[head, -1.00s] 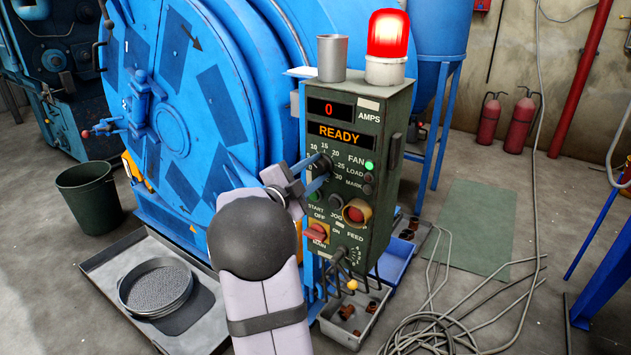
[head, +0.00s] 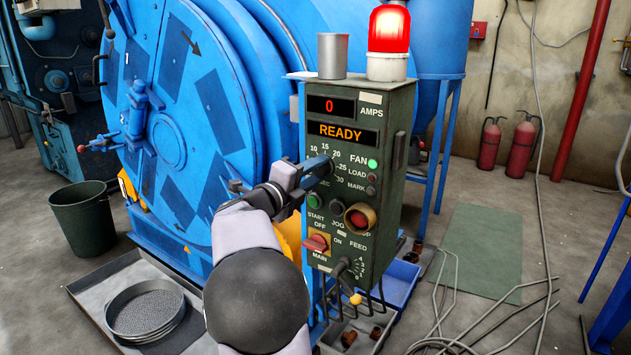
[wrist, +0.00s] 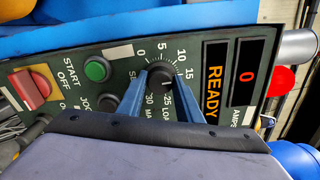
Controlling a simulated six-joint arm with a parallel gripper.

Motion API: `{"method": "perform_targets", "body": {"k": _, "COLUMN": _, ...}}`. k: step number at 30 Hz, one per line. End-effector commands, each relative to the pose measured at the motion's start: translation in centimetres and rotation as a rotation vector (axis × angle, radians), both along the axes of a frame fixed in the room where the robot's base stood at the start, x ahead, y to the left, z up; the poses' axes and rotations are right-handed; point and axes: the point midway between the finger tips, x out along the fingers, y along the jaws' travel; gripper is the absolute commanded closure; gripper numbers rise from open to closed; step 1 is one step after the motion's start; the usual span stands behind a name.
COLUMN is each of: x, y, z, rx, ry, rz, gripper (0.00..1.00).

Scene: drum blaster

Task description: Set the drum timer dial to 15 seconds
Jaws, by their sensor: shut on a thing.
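The timer dial (wrist: 158,73) is a dark round knob on the green control panel (head: 383,215), ringed by white numbers from 0 to 30. My gripper (wrist: 160,79) is shut on the dial, one blue finger on each side of it in the wrist view. In the head view my gripper (head: 319,168) reaches the panel from the left and its fingers cover most of the knob. The 10, 15, 20, 25 and 30 marks show around it. I cannot tell for sure which number the knob points at.
The display (head: 341,134) reads READY, with 0 amps above. A green start button (head: 314,201), a red stop button (head: 358,216) and a red main switch (head: 317,243) sit close below the dial. The lit red beacon (head: 388,30) and a metal cup (head: 332,55) stand on top.

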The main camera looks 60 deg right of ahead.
Motion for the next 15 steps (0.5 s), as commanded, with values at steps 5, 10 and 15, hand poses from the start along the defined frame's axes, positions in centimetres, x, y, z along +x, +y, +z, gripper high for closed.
{"method": "perform_targets", "body": {"k": 5, "x": -0.01, "y": 0.01, "z": -0.25, "rx": 0.003, "ry": -0.05, "rz": 0.0, "gripper": 0.9}}
{"method": "perform_targets", "body": {"k": 10, "x": 0.01, "y": 0.0, "z": -0.15, "rx": 0.003, "ry": -0.066, "rz": 0.0, "gripper": 0.9}}
{"method": "perform_targets", "body": {"k": 15, "x": 0.0, "y": 0.0, "z": -0.11, "rx": 0.003, "ry": -0.067, "rz": 0.0, "gripper": 0.9}}
